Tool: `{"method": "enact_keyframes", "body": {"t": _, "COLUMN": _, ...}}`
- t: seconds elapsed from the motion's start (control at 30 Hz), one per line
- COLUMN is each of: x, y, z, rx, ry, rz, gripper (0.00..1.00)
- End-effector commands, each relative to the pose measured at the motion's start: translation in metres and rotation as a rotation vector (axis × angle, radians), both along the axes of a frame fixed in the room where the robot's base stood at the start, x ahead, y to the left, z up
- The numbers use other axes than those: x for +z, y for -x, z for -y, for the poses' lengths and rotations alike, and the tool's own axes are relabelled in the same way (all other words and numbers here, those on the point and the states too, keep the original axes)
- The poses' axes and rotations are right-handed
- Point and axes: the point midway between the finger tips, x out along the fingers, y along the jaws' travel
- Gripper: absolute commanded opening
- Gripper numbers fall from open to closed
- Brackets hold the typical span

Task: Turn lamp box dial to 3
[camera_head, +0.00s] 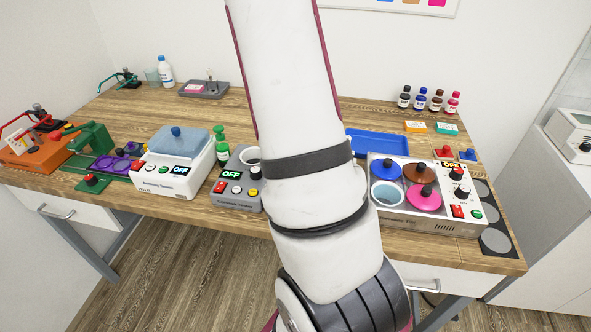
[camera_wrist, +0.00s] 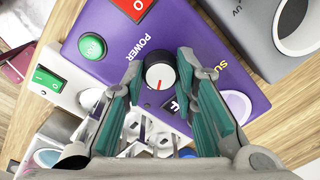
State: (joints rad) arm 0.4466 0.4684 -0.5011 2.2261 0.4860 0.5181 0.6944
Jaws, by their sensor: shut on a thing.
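A purple box (camera_wrist: 82,62) with the word POWER fills the middle of the wrist view. Its round dial (camera_wrist: 159,72) has a black rim, a pale face and a red mark that points toward the bottom of the picture. My gripper (camera_wrist: 161,78) is shut on this dial, one teal-padded finger on each side. No dial number can be read. I cannot tell for certain that this is the lamp box, as its other lettering is partly covered. In the head view my arm hides the gripper and this box.
The purple box has a green button (camera_wrist: 92,46) and a red part (camera_wrist: 132,8). A grey device marked UV (camera_wrist: 262,22) lies at upper right. In the head view, a white box with coloured lids (camera_head: 440,216) stands right of my arm and a grey OFF box (camera_head: 237,190) left.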

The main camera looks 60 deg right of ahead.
Motion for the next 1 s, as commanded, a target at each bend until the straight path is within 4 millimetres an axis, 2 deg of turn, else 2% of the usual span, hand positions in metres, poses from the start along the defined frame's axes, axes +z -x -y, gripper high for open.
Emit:
{"method": "enact_keyframes", "body": {"t": 0.3, "x": 0.0004, "y": -0.0007, "z": 0.0000, "rx": -0.133, "ry": 0.001, "rz": 0.002, "gripper": 0.00}}
{"method": "enact_keyframes", "body": {"t": 0.87, "x": 0.0004, "y": -0.0008, "z": 0.0002, "rx": -0.164, "ry": 0.001, "rz": 0.002, "gripper": 0.00}}
{"method": "enact_keyframes", "body": {"t": 0.9, "x": 0.0004, "y": -0.0008, "z": 0.0002, "rx": -0.164, "ry": 0.001, "rz": 0.002, "gripper": 0.28}}
{"method": "enact_keyframes", "body": {"t": 1.0, "x": 0.0003, "y": -0.0007, "z": 0.0001, "rx": -0.163, "ry": 0.001, "rz": 0.002, "gripper": 0.47}}
